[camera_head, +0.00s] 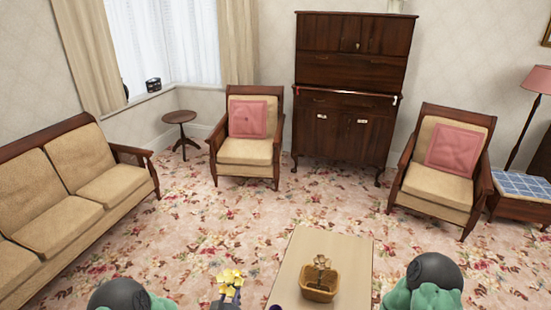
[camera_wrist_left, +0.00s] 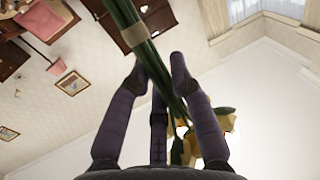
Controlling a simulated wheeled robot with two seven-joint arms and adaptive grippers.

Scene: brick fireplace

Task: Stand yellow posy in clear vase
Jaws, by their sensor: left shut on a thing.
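The yellow posy (camera_head: 230,278) shows at the bottom of the head view, a little left of the table. In the left wrist view its green stems (camera_wrist_left: 158,62), with a tan band around them, run between the fingers of my left gripper (camera_wrist_left: 160,75), which is shut on them. The yellow blooms (camera_wrist_left: 205,140) show at the lower right of that view, partly behind a finger.
A pale table (camera_head: 292,262) stands at the bottom centre, with a wicker basket (camera_head: 320,284) on it. A sofa (camera_head: 75,190) is at the left. Two armchairs (camera_head: 245,150) (camera_head: 438,180) and a dark cabinet (camera_head: 345,95) stand at the back. The floral carpet between is clear.

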